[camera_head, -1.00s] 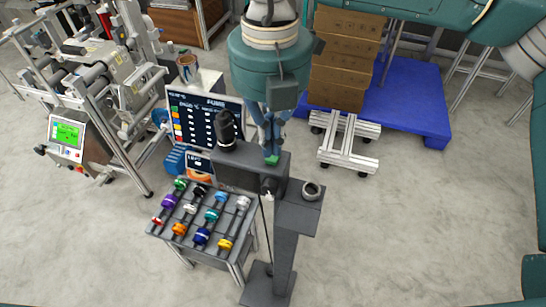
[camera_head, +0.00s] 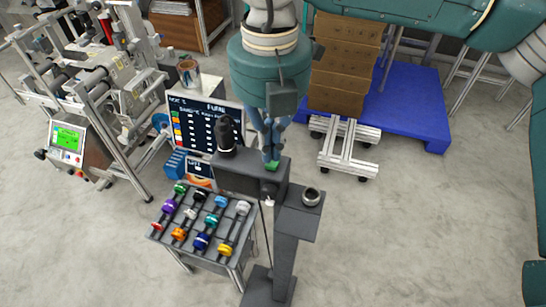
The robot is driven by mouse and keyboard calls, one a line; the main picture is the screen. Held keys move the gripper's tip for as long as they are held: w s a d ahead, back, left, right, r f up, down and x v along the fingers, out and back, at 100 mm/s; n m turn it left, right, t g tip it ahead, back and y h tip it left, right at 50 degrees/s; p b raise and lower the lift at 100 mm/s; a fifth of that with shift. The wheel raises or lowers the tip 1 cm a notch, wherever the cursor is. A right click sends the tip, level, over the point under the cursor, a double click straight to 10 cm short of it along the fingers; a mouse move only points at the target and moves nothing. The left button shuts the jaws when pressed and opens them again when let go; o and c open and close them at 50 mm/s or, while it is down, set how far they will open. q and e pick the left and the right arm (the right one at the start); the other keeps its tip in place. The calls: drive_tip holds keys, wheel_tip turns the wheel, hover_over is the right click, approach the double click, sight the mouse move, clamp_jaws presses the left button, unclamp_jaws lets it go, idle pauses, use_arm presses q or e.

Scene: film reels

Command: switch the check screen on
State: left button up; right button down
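A dark grey box (camera_head: 238,181) stands behind the rack of reels, with a black cylindrical device on top (camera_head: 226,135). Its front face looks dark; I cannot tell for sure that this is the check screen. My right gripper (camera_head: 271,158) points down at the right end of this box. Its blue-grey fingers look closed together, with nothing visible held between them. A small green part (camera_head: 272,164) shows right at the fingertips; whether they touch it is unclear. My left gripper is not in view.
A lit list display (camera_head: 205,127) stands behind the box. The rack (camera_head: 207,255) holds several coloured reels. A machine with a green panel (camera_head: 67,137) is at left; open floor lies right.

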sight(271, 165)
drive_tip(key=shift+f+b, duration=1.15)
drive_tip(key=shift+b, duration=0.05)
idle(0.7)
drive_tip(key=shift+r, duration=0.1)
drive_tip(key=shift+r+p, duration=1.55)
drive_tip(key=shift+r, duration=1.9)
